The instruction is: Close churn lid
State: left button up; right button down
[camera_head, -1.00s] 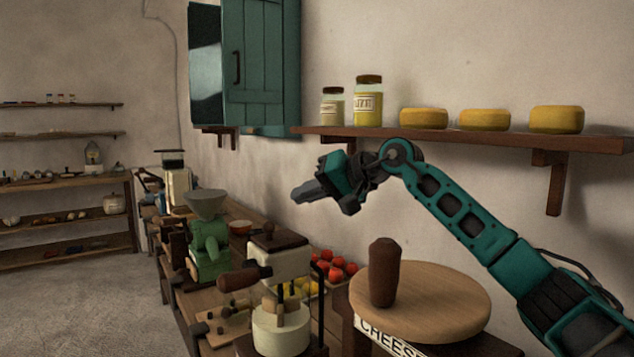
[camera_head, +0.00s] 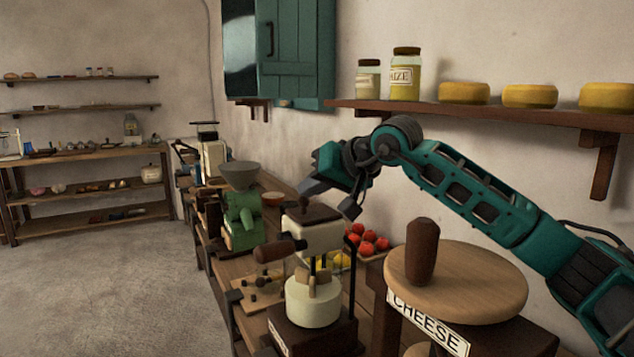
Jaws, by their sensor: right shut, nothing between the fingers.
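A cream box-shaped device with a dark brown top and knob (camera_head: 312,226) stands on the workbench and looks like the churn, though I cannot be sure. Its dark top (camera_head: 312,213) appears to lie flat on the body. A brown side handle (camera_head: 274,251) sticks out to the left. My right gripper (camera_head: 309,188) is shut and empty. In the picture its fingertips are just above the knob; I cannot tell whether they touch it. My left gripper is not in view.
A round wooden lid with an upright brown grip (camera_head: 470,285) sits on a stand labelled CHEESE at front right. A cream pot (camera_head: 312,303) stands in front of the box. A green grinder (camera_head: 241,220) is to the left. A wall shelf (camera_head: 480,108) holds jars and cheeses.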

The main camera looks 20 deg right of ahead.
jog(key=shift+a+f, duration=0.1)
jog(key=shift+f, duration=0.05)
dwell(0.4)
jog(key=shift+s+r+p, duration=0.1)
jog(key=shift+r+p, duration=0.2)
jog(key=shift+r, duration=0.15)
jog(key=s+d+r, duration=0.1)
jog(key=s+r, duration=0.7)
jog(key=r, duration=0.1)
jog(key=shift+s+d+p, duration=0.3)
jog(key=shift+d+p, duration=0.1)
jog(key=shift+f, duration=0.1)
